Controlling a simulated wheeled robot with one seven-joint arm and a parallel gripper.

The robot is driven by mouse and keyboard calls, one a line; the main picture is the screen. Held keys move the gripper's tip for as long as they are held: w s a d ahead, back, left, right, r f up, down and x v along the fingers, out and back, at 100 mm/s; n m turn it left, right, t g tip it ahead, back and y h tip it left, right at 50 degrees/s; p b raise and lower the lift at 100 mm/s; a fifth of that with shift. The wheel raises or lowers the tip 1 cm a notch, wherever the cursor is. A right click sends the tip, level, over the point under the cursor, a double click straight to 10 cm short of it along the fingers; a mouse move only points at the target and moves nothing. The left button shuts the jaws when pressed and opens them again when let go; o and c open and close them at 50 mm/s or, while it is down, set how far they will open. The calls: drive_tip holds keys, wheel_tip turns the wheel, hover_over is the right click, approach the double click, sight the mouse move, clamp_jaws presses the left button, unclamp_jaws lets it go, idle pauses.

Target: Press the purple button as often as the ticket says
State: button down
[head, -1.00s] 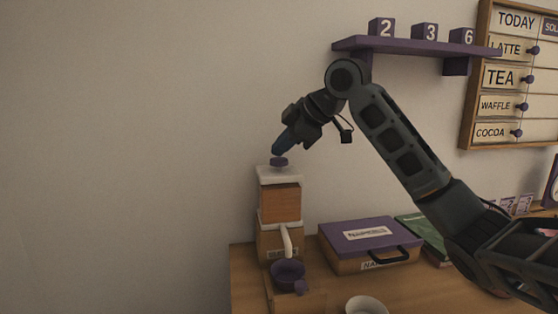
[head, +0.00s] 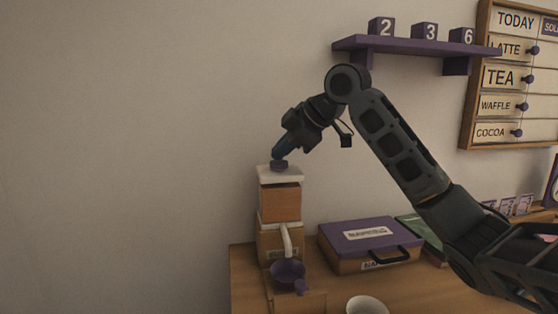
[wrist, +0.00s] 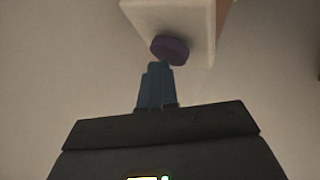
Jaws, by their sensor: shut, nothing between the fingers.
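The purple button (head: 279,164) sits on the white top of the wood-and-white coffee machine (head: 280,203). In the wrist view the button (wrist: 170,49) is a dark purple disc on the white top. My gripper (head: 279,155) is shut and empty, its blue fingers angled down with the tips at the button. In the wrist view the fingertips (wrist: 159,66) meet the button's near edge. I cannot tell how far the button is pressed. A purple cup (head: 288,274) stands under the machine's spout. I cannot make out a ticket with a number on it.
A purple-lidded napkin box (head: 368,246) stands right of the machine, and a white bowl (head: 366,305) is in front. A purple shelf (head: 415,46) with number blocks 2, 3 and 6 and a menu board (head: 510,75) hang on the wall. The left side is bare wall.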

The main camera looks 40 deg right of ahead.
sight(282, 162)
drive_tip(key=shift+f, duration=0.3)
drive_tip(key=shift+r, duration=0.1)
idle(0.3)
drive_tip(key=shift+r+p, duration=0.85)
drive_tip(key=shift+r, duration=0.3)
wheel_tip(282, 162, up, 5)
drive_tip(key=p, duration=0.4)
idle(2.1)
